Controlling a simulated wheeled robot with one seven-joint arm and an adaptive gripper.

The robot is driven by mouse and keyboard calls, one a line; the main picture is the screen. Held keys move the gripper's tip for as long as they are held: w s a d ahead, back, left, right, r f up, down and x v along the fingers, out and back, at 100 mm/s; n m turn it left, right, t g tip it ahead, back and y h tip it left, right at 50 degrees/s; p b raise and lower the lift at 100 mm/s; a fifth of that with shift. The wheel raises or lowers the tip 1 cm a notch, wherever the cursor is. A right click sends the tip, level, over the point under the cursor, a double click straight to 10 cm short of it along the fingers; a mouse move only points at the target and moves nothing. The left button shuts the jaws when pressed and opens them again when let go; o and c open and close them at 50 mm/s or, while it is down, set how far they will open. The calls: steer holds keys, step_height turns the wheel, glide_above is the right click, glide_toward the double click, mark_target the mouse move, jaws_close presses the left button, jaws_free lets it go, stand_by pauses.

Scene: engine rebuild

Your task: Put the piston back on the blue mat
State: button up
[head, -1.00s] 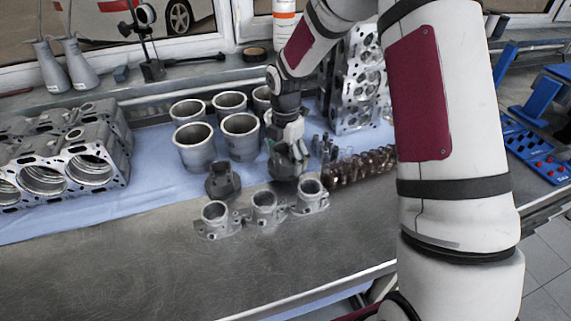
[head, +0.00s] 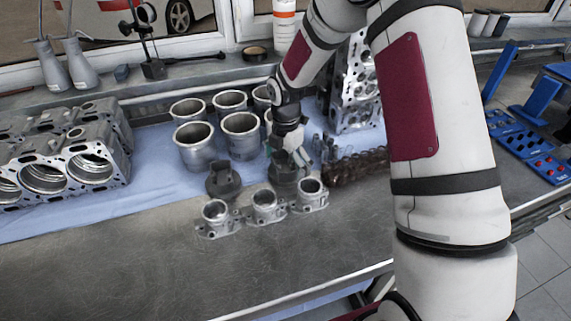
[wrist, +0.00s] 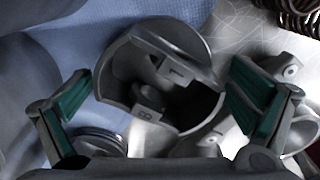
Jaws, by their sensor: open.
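A dark grey piston (head: 285,178) stands near the front edge of the blue mat (head: 112,208), behind the row of silver housings. In the wrist view the piston (wrist: 160,75) shows its hollow side, between my two green-padded fingers. My gripper (wrist: 166,95) is open, with a visible gap between the pads and the piston. In the head view my gripper (head: 295,155) is just above and behind that piston and hides part of it. A second dark piston (head: 223,180) stands to its left. Whether the first piston lies wholly on the mat is unclear.
Three silver flanged housings (head: 265,205) stand in front on the bare metal bench. Several cylinder liners (head: 194,148) stand behind. Brown springs (head: 357,167) and a cylinder head (head: 358,90) are at right, an engine block (head: 65,160) at left. The bench front is clear.

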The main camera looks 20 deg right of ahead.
mark_target(286, 169)
steer(key=s+r+m+t+h, duration=0.1)
steer(key=s+r+m, duration=0.2)
steer(key=r, duration=0.7)
steer(key=s+r+m, duration=0.3)
steer(key=r, duration=0.8)
steer(key=s+r+m+t, duration=0.2)
steer(key=s+r+m, duration=0.2)
steer(key=s+m, duration=0.5)
steer(key=s+r+m+t+y, duration=0.1)
steer(key=s+r+m, duration=0.3)
steer(key=s+m, duration=0.5)
steer(key=s+t, duration=0.1)
steer(key=s, duration=0.4)
steer(key=shift+d+b, duration=0.15)
steer(key=shift+b, duration=0.2)
